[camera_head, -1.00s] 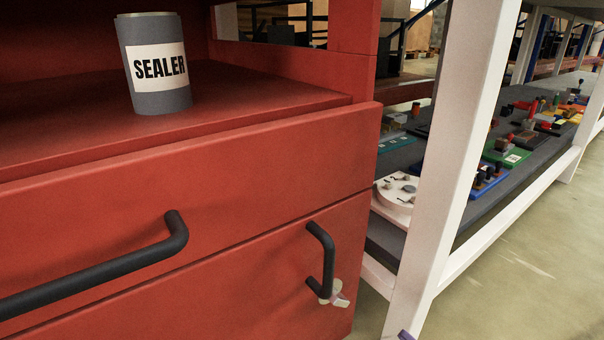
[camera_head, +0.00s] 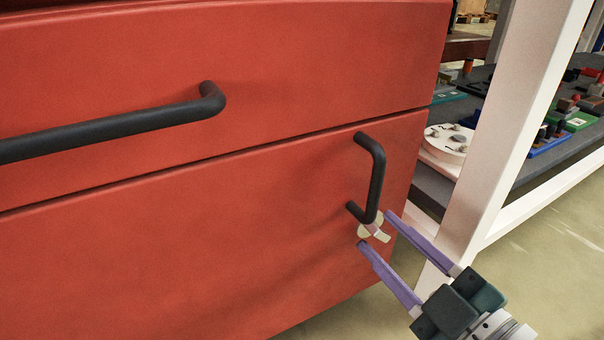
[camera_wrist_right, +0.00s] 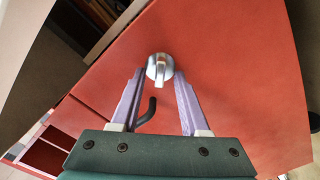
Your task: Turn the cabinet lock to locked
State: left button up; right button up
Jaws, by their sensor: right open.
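The cabinet lock (camera_head: 374,230) is a small pale knob with a flat tab on the red cabinet door (camera_head: 250,230), just below the black vertical door handle (camera_head: 376,180). It also shows in the right wrist view (camera_wrist_right: 160,68), as a silver round knob with its tab pointing toward the gripper. My right gripper (camera_head: 376,227) is open, with its two purple fingers on either side of the lock in the head view. In the wrist view the lock lies between and just beyond the fingertips (camera_wrist_right: 159,75). I cannot tell whether a finger touches it. My left gripper is not in view.
A drawer with a long black bar handle (camera_head: 120,125) is above the door. A white shelf post (camera_head: 510,130) stands right of the cabinet, close to my right gripper. A shelf behind it holds a white disc (camera_head: 447,140) and several colored parts.

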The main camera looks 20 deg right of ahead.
jog(key=shift+w, duration=0.25)
grip_shut()
dwell(0.5)
